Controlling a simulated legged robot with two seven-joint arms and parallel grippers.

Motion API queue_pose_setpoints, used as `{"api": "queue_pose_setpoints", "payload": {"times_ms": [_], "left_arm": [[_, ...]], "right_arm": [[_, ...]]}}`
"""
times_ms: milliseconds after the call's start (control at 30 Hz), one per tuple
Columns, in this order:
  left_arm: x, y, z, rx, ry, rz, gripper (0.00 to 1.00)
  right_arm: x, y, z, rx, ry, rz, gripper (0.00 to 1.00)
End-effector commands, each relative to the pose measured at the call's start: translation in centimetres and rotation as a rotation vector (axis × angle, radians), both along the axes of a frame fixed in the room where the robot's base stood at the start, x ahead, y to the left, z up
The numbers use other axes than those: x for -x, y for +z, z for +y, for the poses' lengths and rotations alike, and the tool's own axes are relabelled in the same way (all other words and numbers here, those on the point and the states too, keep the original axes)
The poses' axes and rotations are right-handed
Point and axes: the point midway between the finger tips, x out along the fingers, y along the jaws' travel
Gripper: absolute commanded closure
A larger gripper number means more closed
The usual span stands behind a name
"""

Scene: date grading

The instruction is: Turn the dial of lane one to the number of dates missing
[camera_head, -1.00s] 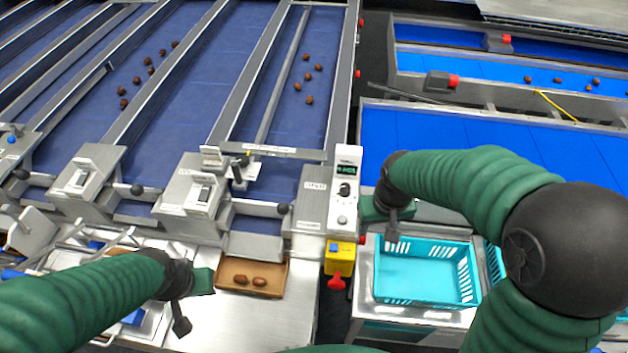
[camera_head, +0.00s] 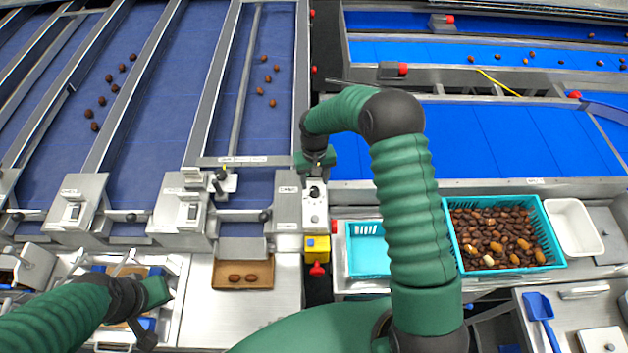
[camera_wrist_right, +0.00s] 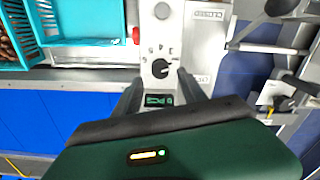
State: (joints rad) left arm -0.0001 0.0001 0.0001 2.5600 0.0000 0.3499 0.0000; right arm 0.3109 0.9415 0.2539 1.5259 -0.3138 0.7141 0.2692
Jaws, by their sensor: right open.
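The white control panel (camera_head: 316,215) carries a black dial (camera_head: 314,191), which shows clearly in the right wrist view (camera_wrist_right: 160,69). A small green-lit display (camera_wrist_right: 159,100) sits beside the dial; its reading is too small to make out. My right gripper (camera_head: 317,174) is over the panel's far end, fingers apart around the display side and close to the dial, with nothing between them. Several dates (camera_head: 268,76) lie on the blue lane behind the panel. My left gripper (camera_head: 152,312) hovers at lower left, its jaw state unclear.
A yellow box with a red knob (camera_head: 317,246) stands just in front of the panel. Metal lane walls flank the panel.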

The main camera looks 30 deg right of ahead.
Motion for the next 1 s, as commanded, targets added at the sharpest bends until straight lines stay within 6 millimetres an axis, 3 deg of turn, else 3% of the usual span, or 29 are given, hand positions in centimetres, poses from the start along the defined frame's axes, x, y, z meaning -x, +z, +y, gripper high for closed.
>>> {"api": "queue_pose_setpoints", "payload": {"times_ms": [33,200,500,867,1000], "left_arm": [[0.0,0.9,0.0,0.000,0.000,0.000,1.00],[0.0,1.6,0.0,0.000,0.000,0.000,1.00],[0.0,1.6,0.0,0.000,0.000,0.000,1.00],[0.0,1.6,0.0,0.000,0.000,0.000,1.00],[0.0,1.6,0.0,0.000,0.000,0.000,1.00]], "right_arm": [[0.2,-0.6,0.1,-0.002,0.001,0.004,0.51],[0.1,-3.1,0.1,-0.001,0.000,0.000,0.51],[0.0,-3.7,0.0,0.000,0.000,-0.002,0.51],[0.0,-3.7,0.0,0.000,0.000,-0.002,0.97],[0.0,-3.7,0.0,0.001,0.000,-0.003,1.00]]}}
